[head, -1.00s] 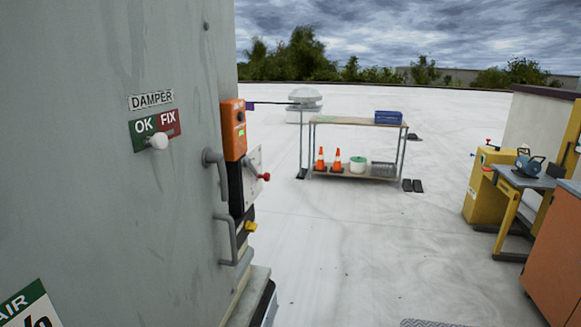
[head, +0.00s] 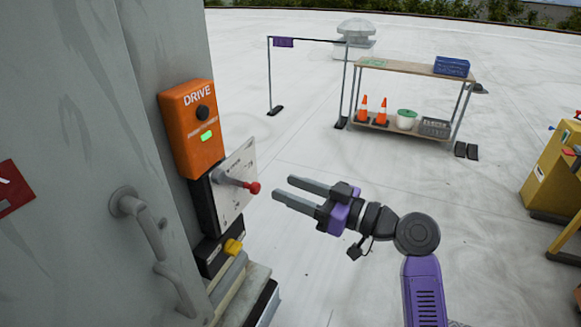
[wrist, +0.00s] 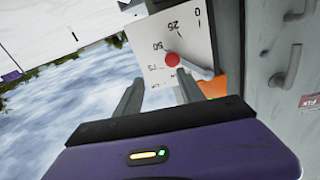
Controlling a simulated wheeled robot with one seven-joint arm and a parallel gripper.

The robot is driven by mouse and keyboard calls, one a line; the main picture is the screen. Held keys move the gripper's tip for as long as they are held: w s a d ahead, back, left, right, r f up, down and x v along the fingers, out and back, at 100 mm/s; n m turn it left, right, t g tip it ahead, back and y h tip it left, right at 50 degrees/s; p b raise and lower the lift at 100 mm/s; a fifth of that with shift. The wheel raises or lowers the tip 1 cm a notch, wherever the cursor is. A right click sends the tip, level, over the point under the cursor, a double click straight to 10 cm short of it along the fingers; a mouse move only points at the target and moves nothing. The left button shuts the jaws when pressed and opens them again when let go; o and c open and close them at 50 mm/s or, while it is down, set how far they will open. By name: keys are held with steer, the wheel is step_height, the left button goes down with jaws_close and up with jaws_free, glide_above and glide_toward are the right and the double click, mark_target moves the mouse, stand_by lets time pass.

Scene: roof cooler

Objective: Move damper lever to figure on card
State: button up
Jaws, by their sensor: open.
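The damper lever (head: 230,181) is a grey arm with a red knob (head: 254,188), on a white scale plate (head: 236,203) beside the grey cabinet. In the wrist view the plate (wrist: 150,80) shows 0, 25 and 50, with further marks partly hidden. The red knob there (wrist: 172,60) shows just beyond my fingertips. I cannot tell the lever's exact reading. My gripper (head: 283,188) is open and empty, fingers pointing left at the knob with a small gap in the head view. No card with a figure is in view now.
Grey door handles (head: 140,218) stick out at left. A shelf cart (head: 410,67) stands at the back. The roof floor between is clear.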

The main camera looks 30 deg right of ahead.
mark_target(259, 187)
steer(key=w+a, duration=0.1)
steer(key=w+a+n+y+p, duration=0.1)
steer(key=w+a, duration=0.1)
steer(key=w+a+n+g+p, duration=0.1)
steer(key=a, duration=0.1)
steer(key=shift+w+a+f+y, duration=0.25)
steer(key=shift+f+y, duration=0.05)
steer(key=shift+w+a+f+p, duration=0.15)
steer(key=shift+w+a+p, duration=0.15)
steer(key=shift+w, duration=0.05)
jaws_close()
steer(key=shift+d+r, duration=0.2)
stand_by(1.1)
